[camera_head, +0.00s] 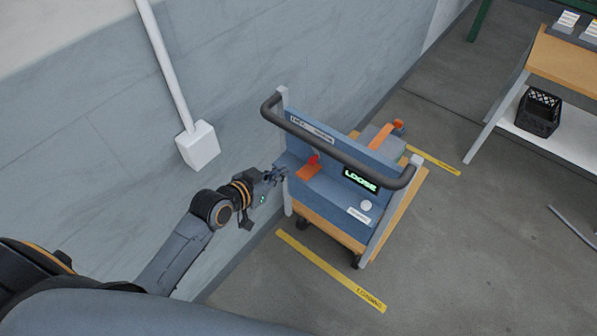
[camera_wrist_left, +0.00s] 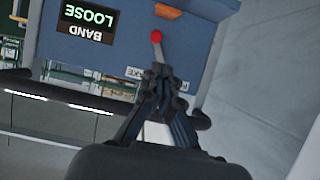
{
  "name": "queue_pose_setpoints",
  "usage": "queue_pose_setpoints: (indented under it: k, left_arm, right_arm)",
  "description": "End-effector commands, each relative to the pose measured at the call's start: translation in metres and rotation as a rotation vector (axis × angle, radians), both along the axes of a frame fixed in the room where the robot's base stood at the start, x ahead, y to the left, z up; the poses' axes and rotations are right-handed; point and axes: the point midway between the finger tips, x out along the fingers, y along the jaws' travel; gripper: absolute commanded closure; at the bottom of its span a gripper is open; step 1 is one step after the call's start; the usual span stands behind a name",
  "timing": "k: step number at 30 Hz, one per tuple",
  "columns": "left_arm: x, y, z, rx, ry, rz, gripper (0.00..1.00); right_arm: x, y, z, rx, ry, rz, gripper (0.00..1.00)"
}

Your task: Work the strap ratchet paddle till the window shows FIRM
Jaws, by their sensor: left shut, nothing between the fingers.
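The blue-panelled cart unit (camera_head: 325,190) has a dark window (camera_head: 361,180) with green letters reading LOOSE. In the left wrist view the window (camera_wrist_left: 88,22) appears upside down, with LOOSE and BAND. A flat orange piece (camera_head: 307,172), which looks like the paddle, sits left of the window beside a red knob (camera_head: 314,159). In the wrist view the red knob (camera_wrist_left: 156,37) on a thin stem lies just beyond the fingertips; the orange piece (camera_wrist_left: 168,11) is behind it. My left gripper (camera_head: 278,174) is shut and empty at the unit's left side. Contact is unclear. My right gripper is out of view.
A dark handlebar (camera_head: 335,152) arches over the unit between grey posts. A wall with a white box (camera_head: 198,145) stands close on the left. A wooden-topped bench (camera_head: 565,65) with a black crate (camera_head: 539,112) is at right. Yellow strips (camera_head: 330,271) mark open floor.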

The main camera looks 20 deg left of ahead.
Motion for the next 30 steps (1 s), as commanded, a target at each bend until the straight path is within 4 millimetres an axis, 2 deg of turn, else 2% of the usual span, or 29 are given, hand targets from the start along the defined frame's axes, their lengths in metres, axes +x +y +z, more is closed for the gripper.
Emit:
queue_pose_setpoints:
  k: [5, 17, 21, 24, 30]
  left_arm:
    - [0.02, -0.007, -0.008, -0.004, -0.002, 0.001, 1.0]
    - [0.083, -0.031, -0.042, -0.003, 0.001, 0.0, 1.0]
    - [0.077, -0.028, -0.065, 0.001, 0.005, 0.0, 1.0]
    - [0.076, -0.028, -0.075, 0.0, 0.002, -0.001, 1.0]
    - [0.074, -0.027, -0.082, 0.0, 0.001, 0.0, 1.0]
  right_arm:
    - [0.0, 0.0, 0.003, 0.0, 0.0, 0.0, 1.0]
    - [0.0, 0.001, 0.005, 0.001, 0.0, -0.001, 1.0]
    - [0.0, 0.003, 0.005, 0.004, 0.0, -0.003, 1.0]
    - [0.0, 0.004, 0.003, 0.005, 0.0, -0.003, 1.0]
    - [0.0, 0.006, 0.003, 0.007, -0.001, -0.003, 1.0]
